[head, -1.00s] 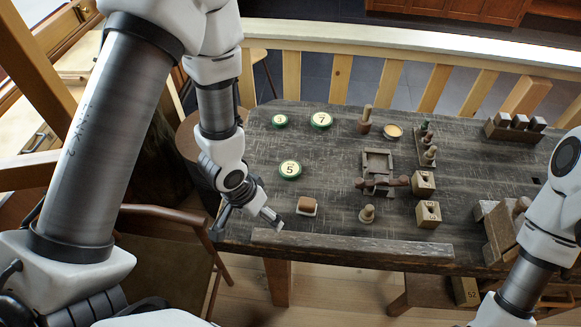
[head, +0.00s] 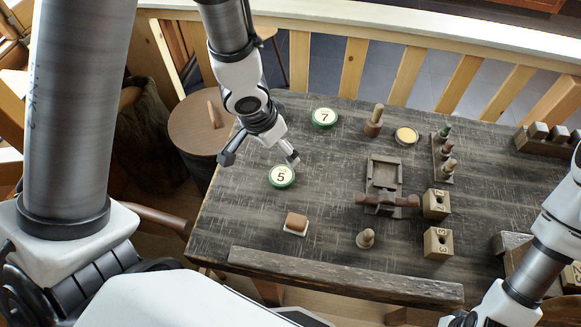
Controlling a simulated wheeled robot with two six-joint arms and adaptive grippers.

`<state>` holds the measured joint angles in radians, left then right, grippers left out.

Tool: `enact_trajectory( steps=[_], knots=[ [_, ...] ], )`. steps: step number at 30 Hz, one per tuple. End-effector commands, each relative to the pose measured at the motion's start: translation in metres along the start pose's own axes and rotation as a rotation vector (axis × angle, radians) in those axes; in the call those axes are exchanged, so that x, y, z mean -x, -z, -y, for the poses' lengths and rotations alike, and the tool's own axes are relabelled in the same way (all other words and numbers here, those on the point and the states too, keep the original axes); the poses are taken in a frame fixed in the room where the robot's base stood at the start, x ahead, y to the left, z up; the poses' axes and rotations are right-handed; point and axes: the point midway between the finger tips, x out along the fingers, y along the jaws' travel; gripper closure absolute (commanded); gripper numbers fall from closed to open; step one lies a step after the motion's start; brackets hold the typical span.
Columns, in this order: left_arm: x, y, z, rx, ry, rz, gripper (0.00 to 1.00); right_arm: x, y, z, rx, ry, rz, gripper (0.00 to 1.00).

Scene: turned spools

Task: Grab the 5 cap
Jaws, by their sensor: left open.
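The 5 cap (head: 282,176) is a round green-rimmed disc with a cream top and a black 5. It lies flat on the left part of the dark wooden table (head: 320,205). My left gripper (head: 260,162) is open and empty, just up and left of the 5 cap in the picture. One finger ends near the cap's upper edge; I cannot tell whether it touches. The cap is almost fully visible. My right arm shows at the right edge, but its gripper is out of view.
The 7 cap (head: 324,118) lies farther back. A wooden vise-like fixture (head: 384,184), numbered blocks (head: 438,243) and a peg rack (head: 443,158) are to the right. A raised strip (head: 340,277) runs along the front edge.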

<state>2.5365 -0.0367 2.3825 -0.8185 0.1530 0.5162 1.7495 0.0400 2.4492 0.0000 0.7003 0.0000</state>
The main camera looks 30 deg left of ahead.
Motion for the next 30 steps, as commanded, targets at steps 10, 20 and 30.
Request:
enact_trajectory(
  steps=[10,20,30],
  knots=[
    [-0.055,-0.015,0.000,0.000,0.000,-0.001,0.03,-0.057,0.000,0.000,0.000,0.000,0.001,1.00],
    [-0.091,-0.017,0.001,0.001,-0.001,-0.001,0.03,-0.082,0.000,-0.001,0.000,0.000,0.001,1.00],
    [-0.132,-0.019,0.005,0.000,0.000,-0.001,0.03,-0.110,0.000,-0.001,0.000,0.000,0.001,1.00]
  ],
)
